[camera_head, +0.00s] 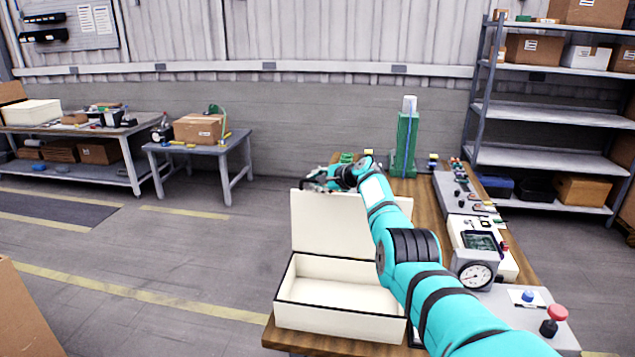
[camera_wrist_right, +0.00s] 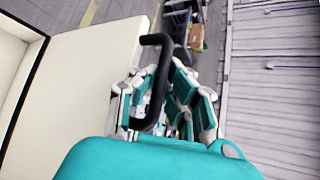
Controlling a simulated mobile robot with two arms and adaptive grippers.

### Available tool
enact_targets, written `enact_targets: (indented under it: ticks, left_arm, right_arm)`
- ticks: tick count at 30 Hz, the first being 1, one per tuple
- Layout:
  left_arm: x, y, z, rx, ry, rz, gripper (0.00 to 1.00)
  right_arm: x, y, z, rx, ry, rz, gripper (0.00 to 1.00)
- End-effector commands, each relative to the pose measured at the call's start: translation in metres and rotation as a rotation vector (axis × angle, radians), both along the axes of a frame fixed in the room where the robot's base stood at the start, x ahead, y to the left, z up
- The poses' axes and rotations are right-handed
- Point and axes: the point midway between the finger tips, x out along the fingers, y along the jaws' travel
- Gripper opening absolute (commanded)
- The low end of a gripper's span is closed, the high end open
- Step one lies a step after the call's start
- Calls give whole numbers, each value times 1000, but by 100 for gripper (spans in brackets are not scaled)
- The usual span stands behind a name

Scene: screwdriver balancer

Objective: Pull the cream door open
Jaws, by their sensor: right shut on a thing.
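The cream door (camera_head: 325,225) is a flat panel standing up at the back of an open cream box (camera_head: 340,320) with dark rim edges. The inside of the box is exposed and looks empty. My right gripper (camera_head: 318,181) is at the door's top edge, partly hidden behind it and my arm. In the right wrist view the cream door (camera_wrist_right: 85,75) fills the left side. A black bar handle (camera_wrist_right: 155,42) sticks out from it, and my right gripper (camera_wrist_right: 160,105) is shut on this handle. My left gripper is not in view.
The box stands at the near end of a wooden table (camera_head: 285,337). A gauge (camera_head: 475,274), grey panels and a red button (camera_head: 557,312) line the table's right side. A green post (camera_head: 403,145) stands at the back. Open floor lies to the left.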

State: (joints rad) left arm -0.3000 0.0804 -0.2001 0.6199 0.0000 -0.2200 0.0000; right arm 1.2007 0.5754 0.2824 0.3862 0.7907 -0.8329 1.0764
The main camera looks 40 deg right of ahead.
Motion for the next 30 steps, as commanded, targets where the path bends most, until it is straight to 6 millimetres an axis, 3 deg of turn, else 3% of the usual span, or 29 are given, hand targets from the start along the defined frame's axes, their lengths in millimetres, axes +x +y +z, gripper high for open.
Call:
enact_targets:
  ticks: [4, 6, 11, 23, 30]
  left_arm:
    - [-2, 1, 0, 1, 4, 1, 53]
    - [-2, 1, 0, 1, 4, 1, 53]
    - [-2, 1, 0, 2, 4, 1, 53]
    - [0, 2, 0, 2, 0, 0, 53]
    - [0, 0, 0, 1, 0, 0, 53]
  right_arm:
    - [0, 0, 0, -4, 0, 1, 0]
    - [0, 0, 1, -4, 0, 2, 13]
    - [0, 0, 1, -2, 0, 1, 34]
    - [-1, -1, 0, -2, 0, 0, 34]
    - [-15, -4, 6, -5, -2, -1, 34]
